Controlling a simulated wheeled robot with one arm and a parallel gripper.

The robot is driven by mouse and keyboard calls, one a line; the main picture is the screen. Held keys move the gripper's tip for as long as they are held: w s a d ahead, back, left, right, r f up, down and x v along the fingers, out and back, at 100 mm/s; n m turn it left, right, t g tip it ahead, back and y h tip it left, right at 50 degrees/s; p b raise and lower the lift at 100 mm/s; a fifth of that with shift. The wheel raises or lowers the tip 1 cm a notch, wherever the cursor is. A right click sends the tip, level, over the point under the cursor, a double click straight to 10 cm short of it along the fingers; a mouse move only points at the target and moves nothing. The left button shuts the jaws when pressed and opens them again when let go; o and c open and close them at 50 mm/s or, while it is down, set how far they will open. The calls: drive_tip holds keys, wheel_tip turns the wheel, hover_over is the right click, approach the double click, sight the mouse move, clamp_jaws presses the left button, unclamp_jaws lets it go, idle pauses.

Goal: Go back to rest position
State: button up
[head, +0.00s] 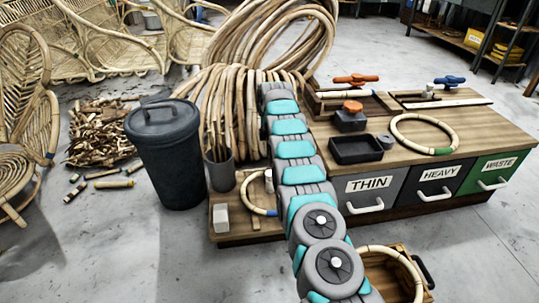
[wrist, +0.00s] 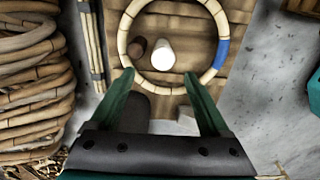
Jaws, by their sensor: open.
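My gripper (wrist: 158,76) is open in the wrist view, with two green fingers spread apart and nothing held between them. A rattan ring with a blue band (wrist: 132,12) lies beyond the fingertips over a wooden surface (wrist: 245,14). The fingertips overlap its near edge in the picture; I cannot tell the height gap. The ring also shows in the head view (head: 246,190), partly hidden by my arm, at the low wooden platform (head: 232,238). My gripper is hidden in the head view. A white cylinder (wrist: 160,54) and a small brown piece (wrist: 137,48) show inside the ring.
A bench with drawers marked THIN (head: 368,184), HEAVY (head: 440,172) and WASTE (head: 500,162) stands right of my arm. A green-banded ring (head: 396,124) lies on it. A dark bin (head: 165,160) and rattan coils (head: 222,95) stand left. Another ring (head: 408,266) sits in a crate.

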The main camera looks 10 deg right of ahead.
drive_tip(key=s+r+m+g+p, duration=0.1)
drive_tip(key=s+r+m+p, duration=0.6)
drive_tip(key=s+r, duration=1.75)
drive_tip(key=s+r+m+p, duration=0.2)
drive_tip(key=s+m, duration=0.9)
drive_tip(key=s, duration=2.6)
drive_tip(key=shift+r+g, duration=0.4)
drive_tip(key=shift+r, duration=0.2)
